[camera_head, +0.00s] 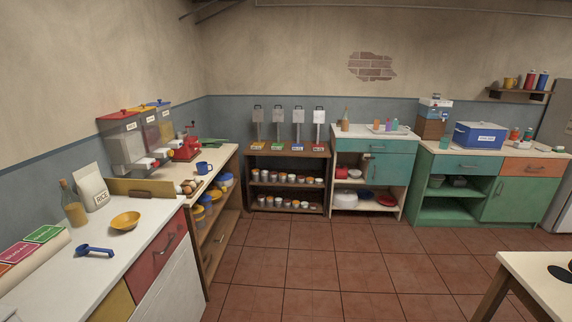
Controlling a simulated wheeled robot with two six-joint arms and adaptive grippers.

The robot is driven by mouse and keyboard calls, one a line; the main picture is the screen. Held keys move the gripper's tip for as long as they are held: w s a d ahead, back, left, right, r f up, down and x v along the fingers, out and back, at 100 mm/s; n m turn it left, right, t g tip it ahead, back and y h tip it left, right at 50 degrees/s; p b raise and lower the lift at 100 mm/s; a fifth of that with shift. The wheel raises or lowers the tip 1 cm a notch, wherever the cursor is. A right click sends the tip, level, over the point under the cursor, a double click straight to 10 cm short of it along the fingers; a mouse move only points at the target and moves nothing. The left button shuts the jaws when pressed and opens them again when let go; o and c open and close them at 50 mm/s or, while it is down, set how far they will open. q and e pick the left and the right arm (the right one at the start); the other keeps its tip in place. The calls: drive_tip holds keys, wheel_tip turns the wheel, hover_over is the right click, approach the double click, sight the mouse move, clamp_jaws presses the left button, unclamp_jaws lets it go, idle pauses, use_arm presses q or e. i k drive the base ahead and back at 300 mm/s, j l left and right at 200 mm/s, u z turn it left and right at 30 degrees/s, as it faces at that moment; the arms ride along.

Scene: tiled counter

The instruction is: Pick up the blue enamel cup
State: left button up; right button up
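A blue enamel cup (203,168) stands upright on the wooden-edged counter along the left wall, near that counter's front edge. It is to the right of the dispensers and the red grinder. Neither of my grippers shows in the head view. Nothing is seen touching the cup.
Near the cup are a red grinder (187,148), dispensers (123,142) and a wooden board (140,188). The nearer white counter holds a yellow bowl (126,220), a blue scoop (95,250) and a bottle (73,206). The tiled floor (300,260) is clear. A table (535,280) stands at lower right.

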sight(201, 167)
drive_tip(key=i+u, duration=0.1)
drive_tip(key=i, duration=0.5)
drive_tip(key=i+l+u, duration=0.1)
drive_tip(key=i, duration=0.5)
drive_tip(key=i+l+u, duration=0.1)
drive_tip(key=i, duration=0.5)
drive_tip(key=l, duration=0.1)
